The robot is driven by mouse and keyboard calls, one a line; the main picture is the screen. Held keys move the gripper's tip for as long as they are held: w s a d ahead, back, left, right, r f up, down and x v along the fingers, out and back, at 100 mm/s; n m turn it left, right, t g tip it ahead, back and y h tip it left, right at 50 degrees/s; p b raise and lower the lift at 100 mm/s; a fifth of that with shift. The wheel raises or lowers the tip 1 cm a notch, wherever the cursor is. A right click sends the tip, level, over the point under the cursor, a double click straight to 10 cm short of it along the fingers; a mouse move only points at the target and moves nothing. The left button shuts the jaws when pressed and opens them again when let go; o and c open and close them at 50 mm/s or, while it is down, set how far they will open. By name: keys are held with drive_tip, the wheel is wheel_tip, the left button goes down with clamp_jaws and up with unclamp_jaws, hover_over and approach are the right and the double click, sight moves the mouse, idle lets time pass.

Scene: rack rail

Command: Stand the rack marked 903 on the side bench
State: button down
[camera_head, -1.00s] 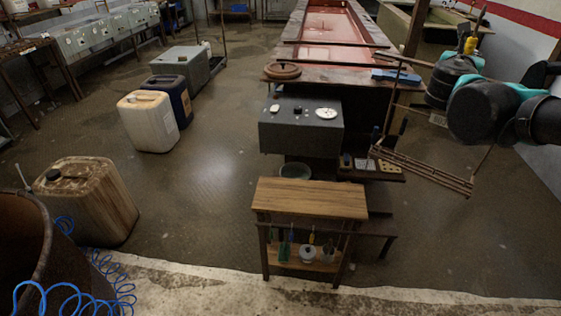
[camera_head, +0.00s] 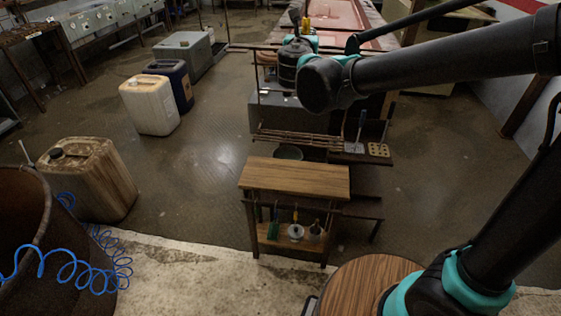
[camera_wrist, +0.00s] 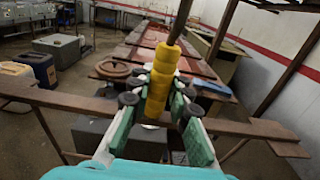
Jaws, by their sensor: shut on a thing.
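My gripper (camera_head: 303,42) is shut on the yellow grip (camera_wrist: 160,82) of a dark brown barred rack. In the wrist view the green fingers (camera_wrist: 157,112) close on both sides of this grip, and the rack's top bar (camera_wrist: 60,99) extends left and right. In the head view the rack's lower rails (camera_head: 290,137) hang roughly level just beyond the small wooden-topped bench (camera_head: 295,177), seemingly above the floor. My arm hides part of the rack. No 903 mark is legible. The bench top is bare.
A grey box (camera_head: 265,115) stands behind the rack, before the long red-topped tank (camera_head: 350,15). A tray with a scoop and a holed block (camera_head: 379,150) sits right of the rails. Jerrycans (camera_head: 150,105) stand on the left. Tools fill the bench's lower shelf (camera_head: 290,235).

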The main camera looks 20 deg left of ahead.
drive_tip(key=shift+s+a+f, duration=0.1)
drive_tip(key=shift+a+f, duration=0.05)
drive_tip(key=shift+a, duration=0.1)
wheel_tip(320, 180, down, 20)
idle(0.5)
drive_tip(key=shift+a, duration=0.1)
drive_tip(key=c, duration=1.4)
unclamp_jaws()
drive_tip(key=v, duration=1.2)
drive_tip(key=shift+s, duration=0.1)
